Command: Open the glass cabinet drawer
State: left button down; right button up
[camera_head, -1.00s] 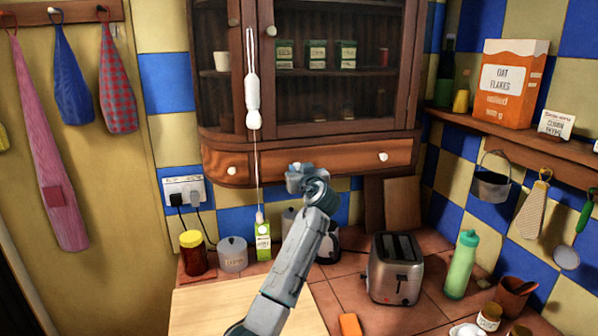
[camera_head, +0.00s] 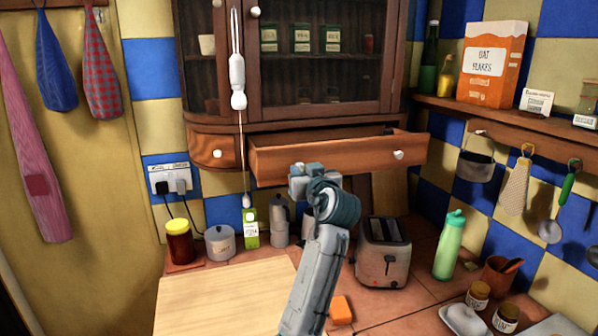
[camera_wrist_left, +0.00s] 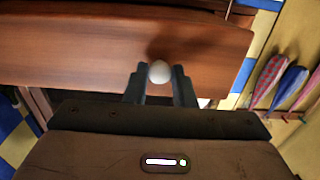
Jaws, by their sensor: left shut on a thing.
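The wide wooden drawer (camera_head: 345,158) under the glass-fronted cabinet (camera_head: 385,107) is pulled out, with a dark opening showing over its top edge. Its right white knob (camera_head: 398,155) is free. My left gripper (camera_head: 315,178) is at the left part of the drawer front, where it hides the other knob in the head view. In the left wrist view, the fingers of my left gripper (camera_wrist_left: 160,85) are shut on that white knob (camera_wrist_left: 159,71), against the drawer front (camera_wrist_left: 90,45). My right gripper is in neither view.
A small curved drawer (camera_head: 204,149) at the left is shut. A white cord pull (camera_head: 237,75) hangs before the cabinet. Below stand a green carton (camera_head: 250,230), a moka pot (camera_head: 279,222) and a toaster (camera_head: 384,255). A pale board (camera_head: 220,300) lies clear in front.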

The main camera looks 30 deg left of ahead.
pick_arm(q)
jog(key=shift+s+d, duration=0.1)
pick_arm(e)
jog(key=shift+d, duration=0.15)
pick_arm(q)
jog(key=c, duration=1.3)
grip_release()
jog(key=shift+c, duration=0.2)
jog(key=shift+o, duration=0.5)
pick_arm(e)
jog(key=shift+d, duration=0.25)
pick_arm(q)
jog(key=shift+s+d+f, duration=0.1)
jog(key=shift+s+d, duration=0.1)
jog(key=shift+d, duration=0.05)
jog(key=b+v, duration=0.4)
jog(key=v, duration=0.6)
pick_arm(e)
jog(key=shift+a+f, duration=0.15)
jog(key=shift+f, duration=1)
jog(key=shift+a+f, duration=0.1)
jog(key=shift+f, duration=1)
pick_arm(q)
jog(key=shift+s, duration=0.1)
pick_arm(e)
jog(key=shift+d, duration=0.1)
